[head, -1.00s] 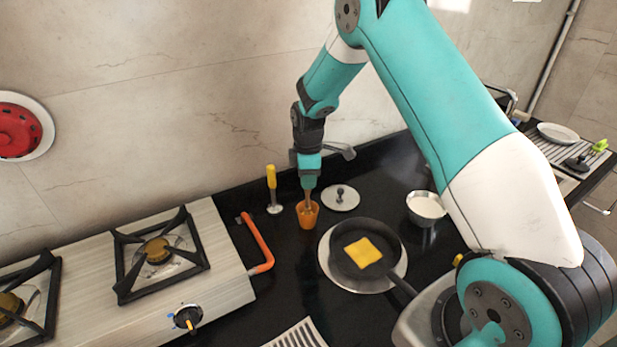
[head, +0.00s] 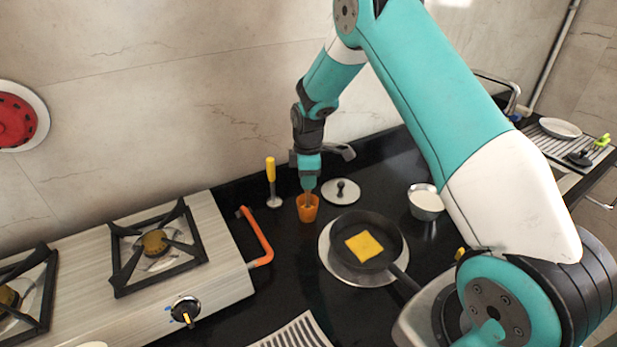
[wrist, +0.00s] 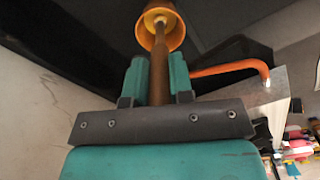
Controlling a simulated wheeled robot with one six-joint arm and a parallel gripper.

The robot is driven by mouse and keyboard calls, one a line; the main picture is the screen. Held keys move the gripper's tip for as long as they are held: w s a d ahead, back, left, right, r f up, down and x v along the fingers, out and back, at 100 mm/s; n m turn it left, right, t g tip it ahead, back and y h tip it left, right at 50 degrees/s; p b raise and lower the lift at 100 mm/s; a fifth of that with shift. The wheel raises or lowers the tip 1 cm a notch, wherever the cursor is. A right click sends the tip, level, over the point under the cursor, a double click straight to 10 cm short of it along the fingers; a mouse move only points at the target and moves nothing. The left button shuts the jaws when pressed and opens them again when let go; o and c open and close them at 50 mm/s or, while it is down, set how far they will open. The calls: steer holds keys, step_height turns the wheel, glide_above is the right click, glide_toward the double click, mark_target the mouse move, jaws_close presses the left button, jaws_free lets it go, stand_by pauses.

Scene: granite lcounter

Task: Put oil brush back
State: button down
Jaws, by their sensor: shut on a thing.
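My gripper (head: 308,184) points down at the back of the counter, right above the small orange cup (head: 307,210). In the wrist view my gripper (wrist: 158,80) is shut on the brown handle of the oil brush (wrist: 158,62). The brush's far end, with a pale tip, lies inside the mouth of the orange cup (wrist: 172,36). Whether the brush touches the cup's bottom cannot be told. The cup looks upright on the black counter.
A yellow-handled tool (head: 271,178) stands left of the cup, and a metal lid (head: 341,191) lies to its right. A pan (head: 368,240) with a yellow square, a white bowl (head: 425,203) and a gas stove (head: 150,270) with an orange pipe (head: 258,237) are nearby.

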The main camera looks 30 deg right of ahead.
steer(key=c, duration=0.9)
jaws_free()
step_height(320, 180, up, 18)
steer(key=b, duration=0.3)
steer(key=shift+f+b, duration=0.25)
steer(key=shift+b, duration=0.15)
steer(key=s+a+r+m+y, duration=0.1)
steer(key=s+a, duration=0.4)
steer(key=s, duration=0.3)
steer(key=s+a+r+m+y, duration=0.1)
steer(key=s+a, duration=0.5)
steer(key=s, duration=0.2)
steer(key=s+a+r+m+y, duration=0.1)
steer(key=s+a+r+m, duration=0.1)
steer(key=s+a, duration=0.4)
steer(key=shift+s+a, duration=0.15)
steer(key=shift+s, duration=1.05)
steer(key=shift+m+y, duration=0.6)
steer(key=shift+m, duration=0.2)
steer(key=s, duration=0.2)
steer(key=s+a, duration=0.1)
steer(key=s, duration=0.2)
steer(key=s+a+f, duration=0.1)
steer(key=s, duration=0.2)
steer(key=shift+f, duration=0.1)
steer(key=shift+c, duration=0.3)
